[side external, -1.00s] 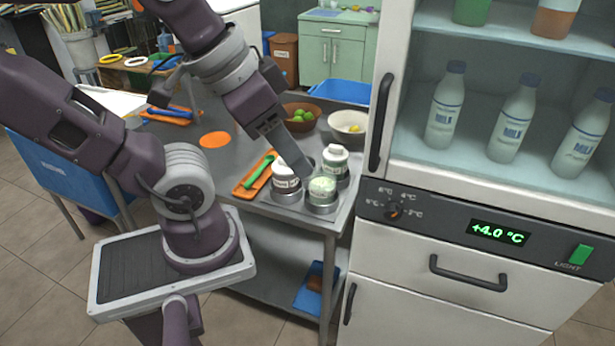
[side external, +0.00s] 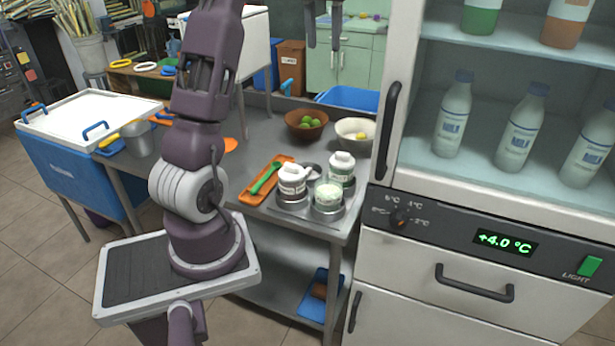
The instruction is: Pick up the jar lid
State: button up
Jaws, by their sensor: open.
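Three small white jars stand in metal cups on a holder at the table's front right corner. The left jar (side external: 292,180) has a dark label and a white top. The back right jar (side external: 341,167) has a white top and a green label. The front jar (side external: 328,194) shows a pale green, round top. Which of these tops is the loose jar lid I cannot tell. My gripper (side external: 324,40) is at the top edge, high above and behind the jars in the picture. Its two fingers point down, apart, with nothing between them.
An orange tray (side external: 249,198) with a green-handled tool lies left of the jars. A brown bowl of limes (side external: 306,125) and a white bowl (side external: 356,132) stand behind. The fridge (side external: 382,150) closes off the right side. A pot (side external: 139,140) stands at the left.

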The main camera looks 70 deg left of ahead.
send_over(307, 171)
jog(key=w, duration=0.1)
notch_tip(307, 171, down, 4)
jog(key=shift+n+g, duration=0.4)
jog(key=f, duration=2.3)
jog(key=s+f, duration=0.1)
jog(key=f, duration=1)
jog(key=shift+f, duration=0.35)
grip_shut()
